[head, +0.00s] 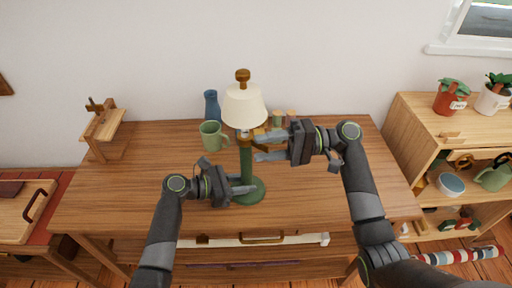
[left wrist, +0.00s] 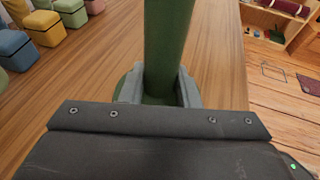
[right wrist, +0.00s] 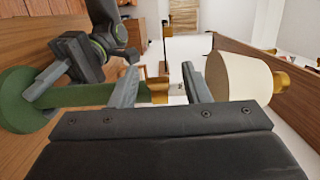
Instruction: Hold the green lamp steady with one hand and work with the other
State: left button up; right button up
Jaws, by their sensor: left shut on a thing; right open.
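The green lamp (head: 246,160) stands upright on the wooden desk, with a cream shade (head: 245,106), a brass knob (head: 242,75) on top and a round green base. My left gripper (head: 245,185) is shut around the green stem low down, just above the base; the left wrist view shows the stem (left wrist: 167,45) between its fingers. My right gripper (head: 259,147) is open just below the shade, beside the upper stem. In the right wrist view, the brass upper part (right wrist: 158,92) shows between its spread fingers; whether they touch it I cannot tell.
Small pots sit behind my right gripper. A wooden stand (head: 102,127) is at the desk's back left. A shelf with plants (head: 452,98) is at right. The desk's left front is clear.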

jog(key=shift+s+a+f, duration=0.1)
jog(key=shift+s+a, duration=0.05)
jog(key=shift+a, duration=1.15)
grip_shut()
jog(key=shift+t, duration=0.4)
jog(key=shift+s+a+r+m+t+h, duration=0.15)
jog(key=shift+a+m+t, duration=0.2)
jog(key=shift+m+t, duration=0.85)
jog(key=shift+s+a+m+t+h, duration=0.1)
jog(key=shift+a+m+t+h, duration=0.15)
jog(key=shift+m+t, duration=0.95)
jog(key=shift+s+a+r+m+t+h, duration=0.1)
jog(key=shift+a+m+t, duration=0.35)
jog(key=shift+t, duration=1.45)
